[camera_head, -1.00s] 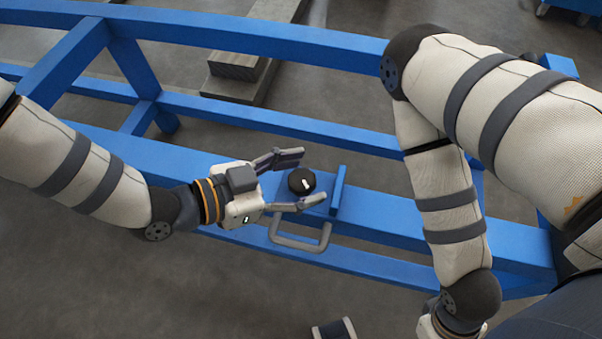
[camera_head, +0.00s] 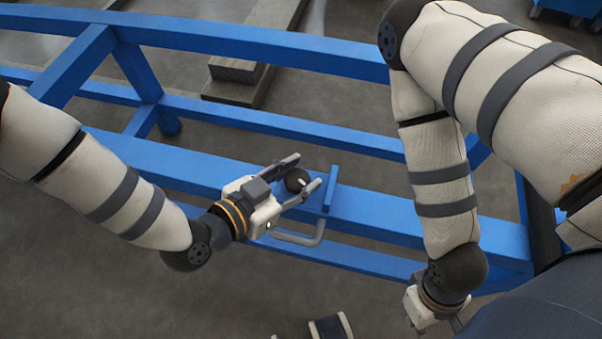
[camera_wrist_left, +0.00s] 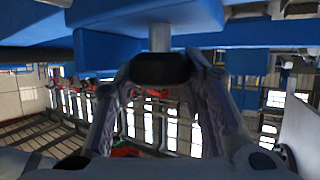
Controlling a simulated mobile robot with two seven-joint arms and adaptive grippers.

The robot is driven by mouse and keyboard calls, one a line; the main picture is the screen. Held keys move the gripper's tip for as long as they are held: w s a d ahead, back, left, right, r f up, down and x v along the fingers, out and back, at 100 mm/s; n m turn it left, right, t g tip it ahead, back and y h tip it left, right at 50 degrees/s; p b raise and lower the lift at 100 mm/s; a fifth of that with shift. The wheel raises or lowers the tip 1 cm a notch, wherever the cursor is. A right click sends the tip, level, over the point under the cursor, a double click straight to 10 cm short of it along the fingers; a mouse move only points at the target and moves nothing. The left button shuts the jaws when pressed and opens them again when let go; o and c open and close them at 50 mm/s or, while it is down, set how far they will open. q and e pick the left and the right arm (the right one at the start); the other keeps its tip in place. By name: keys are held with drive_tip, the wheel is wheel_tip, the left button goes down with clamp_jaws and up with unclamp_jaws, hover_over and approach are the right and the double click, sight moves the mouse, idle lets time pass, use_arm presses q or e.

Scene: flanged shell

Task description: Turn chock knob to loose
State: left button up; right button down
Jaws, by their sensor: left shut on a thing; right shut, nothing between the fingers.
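The black chock knob (camera_head: 296,180) has a white mark on its top and sits on the blue beam. My left gripper (camera_head: 308,171) has one finger on each side of it and is shut on it. In the left wrist view, the knob (camera_wrist_left: 160,68) shows as a dark cap on a grey post, between the two fingers (camera_wrist_left: 163,75). The post meets a blue plate. My right gripper (camera_head: 436,314) is low in the head view, away from the knob, shut and empty; its fingertips are hard to make out.
A small upright blue plate (camera_head: 330,189) stands just right of the knob. A grey handle (camera_head: 305,240) sticks out below the beam (camera_head: 390,222). A dark and white object (camera_head: 328,329) is at the bottom edge.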

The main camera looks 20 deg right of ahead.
use_arm(q)
drive_tip(key=shift+r+n+t, duration=0.3)
drive_tip(key=shift+t, duration=0.2)
drive_tip(key=shift+f+y, duration=0.25)
drive_tip(key=shift+y, duration=0.05)
use_arm(e)
drive_tip(key=shift+w+r, duration=0.35)
drive_tip(key=shift+r, duration=0.05)
use_arm(q)
drive_tip(key=o, duration=1.2)
drive_tip(key=v, duration=1.2)
